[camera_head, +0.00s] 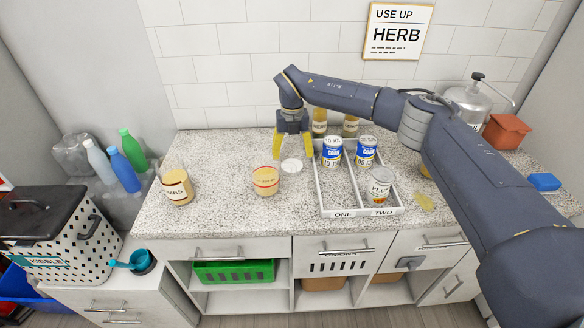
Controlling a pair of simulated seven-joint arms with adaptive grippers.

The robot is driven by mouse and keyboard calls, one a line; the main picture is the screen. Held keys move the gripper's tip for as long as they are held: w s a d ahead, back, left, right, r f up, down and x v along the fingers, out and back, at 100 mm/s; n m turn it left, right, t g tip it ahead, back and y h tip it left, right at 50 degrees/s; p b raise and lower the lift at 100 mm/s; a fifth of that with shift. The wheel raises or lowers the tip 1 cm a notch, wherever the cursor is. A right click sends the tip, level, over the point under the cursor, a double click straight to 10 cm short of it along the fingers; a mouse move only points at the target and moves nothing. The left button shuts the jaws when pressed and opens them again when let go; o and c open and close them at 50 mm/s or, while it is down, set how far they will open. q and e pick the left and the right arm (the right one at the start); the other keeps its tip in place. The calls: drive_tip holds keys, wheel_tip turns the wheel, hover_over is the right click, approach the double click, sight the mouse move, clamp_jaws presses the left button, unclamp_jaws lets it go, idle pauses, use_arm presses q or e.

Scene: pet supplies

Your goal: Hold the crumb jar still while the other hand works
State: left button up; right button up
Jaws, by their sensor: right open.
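The crumb jar (177,188), a clear jar of tan contents whose label partly reads "MBS", stands at the left of the speckled counter. A second jar (265,183) with tan contents and a red ring stands to its right. A white round disc (291,166), perhaps a lid, lies on the counter. My right gripper (292,150) points down above the white disc with its yellow fingers spread and nothing between them. It is well to the right of the crumb jar. My left gripper is not in view.
A white tray (345,212) marked ONE and TWO holds blue-labelled cans (332,152) and a jar (380,187). Bottles (130,147) stand at the left. A polka-dot kibble bin (60,235) is at lower left. Counter between the two jars is clear.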

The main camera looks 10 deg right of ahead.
idle(0.3)
drive_tip(key=shift+f, duration=2.6)
drive_tip(key=shift+o, duration=0.2)
drive_tip(key=c, duration=0.8)
